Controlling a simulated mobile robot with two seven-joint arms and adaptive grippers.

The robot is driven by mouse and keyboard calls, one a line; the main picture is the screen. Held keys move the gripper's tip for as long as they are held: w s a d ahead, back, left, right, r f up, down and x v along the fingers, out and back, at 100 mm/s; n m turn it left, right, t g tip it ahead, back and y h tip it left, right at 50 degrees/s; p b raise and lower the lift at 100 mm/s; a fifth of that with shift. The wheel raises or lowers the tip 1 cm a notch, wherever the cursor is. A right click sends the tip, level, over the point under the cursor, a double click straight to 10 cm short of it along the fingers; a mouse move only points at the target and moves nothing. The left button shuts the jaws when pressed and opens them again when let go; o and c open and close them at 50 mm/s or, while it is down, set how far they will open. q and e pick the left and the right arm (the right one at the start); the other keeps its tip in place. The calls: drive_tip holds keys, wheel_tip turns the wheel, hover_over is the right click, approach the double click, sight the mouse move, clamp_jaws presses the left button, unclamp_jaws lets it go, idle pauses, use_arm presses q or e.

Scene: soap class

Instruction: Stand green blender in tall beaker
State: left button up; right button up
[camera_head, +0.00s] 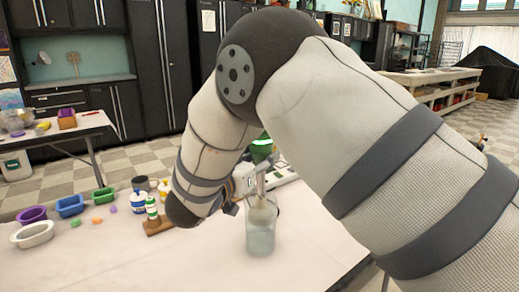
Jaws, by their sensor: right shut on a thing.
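The green blender (262,147) stands upright, its green top showing just behind my right arm. Its pale shaft reaches down into the mouth of the tall clear beaker (260,238). The beaker stands on the white table near its front right part. My right gripper (247,182) is at the blender, above and beside the beaker's rim, and is shut on it. My forearm hides much of the gripper and part of the blender's body. I cannot tell whether the blender's foot touches the beaker's bottom. My left gripper is out of view.
On the white table (190,265), purple (33,215), blue (70,206), green (104,194) and white (33,235) trays sit at left. Bottles and a wooden block (158,226) stand left of my gripper. The table's front middle is clear.

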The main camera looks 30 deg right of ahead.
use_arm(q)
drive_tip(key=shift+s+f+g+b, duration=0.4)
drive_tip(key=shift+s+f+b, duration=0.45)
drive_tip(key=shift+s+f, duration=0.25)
use_arm(e)
drive_tip(key=shift+f, duration=4.45)
drive_tip(key=o, duration=2)
drive_tip(key=shift+f, duration=0.15)
drive_tip(key=shift+a, duration=0.1)
drive_tip(key=shift+s+a, duration=0.25)
drive_tip(key=shift+a, duration=0.25)
drive_tip(key=shift+p+v, duration=0.4)
drive_tip(key=shift+v, duration=1.25)
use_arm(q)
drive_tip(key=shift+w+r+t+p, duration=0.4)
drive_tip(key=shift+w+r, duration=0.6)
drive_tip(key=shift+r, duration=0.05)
use_arm(e)
approach(258, 192)
